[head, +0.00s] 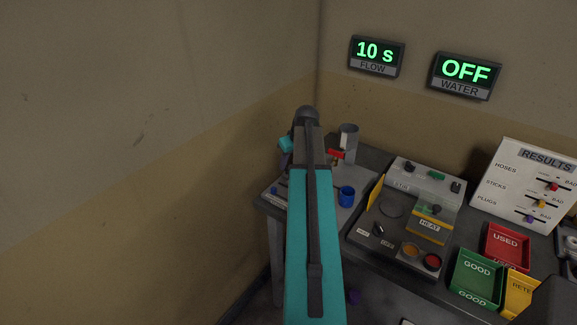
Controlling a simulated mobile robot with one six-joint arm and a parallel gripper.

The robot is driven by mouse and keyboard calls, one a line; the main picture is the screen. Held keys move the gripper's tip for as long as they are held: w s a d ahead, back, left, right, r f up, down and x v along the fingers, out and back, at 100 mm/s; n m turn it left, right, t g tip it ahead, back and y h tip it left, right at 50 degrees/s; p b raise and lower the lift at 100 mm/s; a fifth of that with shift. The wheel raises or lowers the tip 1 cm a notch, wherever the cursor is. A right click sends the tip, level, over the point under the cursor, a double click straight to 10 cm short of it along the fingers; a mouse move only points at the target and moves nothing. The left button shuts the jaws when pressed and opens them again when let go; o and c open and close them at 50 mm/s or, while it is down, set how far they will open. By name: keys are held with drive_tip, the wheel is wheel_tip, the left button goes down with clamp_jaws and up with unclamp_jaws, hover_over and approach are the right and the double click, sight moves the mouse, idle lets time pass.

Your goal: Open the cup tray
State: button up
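A blue cup (347,197) stands on a light grey surface (325,214) at the left end of the bench, which may be the cup tray. I cannot tell whether this surface is a tray that opens. My arm reaches over it from the bottom of the picture and hides much of it. My gripper (286,162) is at the far end of the arm, mostly hidden behind the arm links. I cannot see its fingertips or whether it holds anything. A small blue item (274,190) sits near the left edge of the grey surface.
A grey cylinder (348,140) stands at the back, with a red item (336,156) beside it. A HEAT unit (430,224) is to the right. Green GOOD (478,275), red USED (507,244) and yellow (520,288) trays lie farther right. Walls close in behind and left.

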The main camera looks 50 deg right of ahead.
drive_tip(key=b+v, duration=0.2)
drive_tip(key=v, duration=0.9)
drive_tip(key=shift+w, duration=0.1)
idle(0.5)
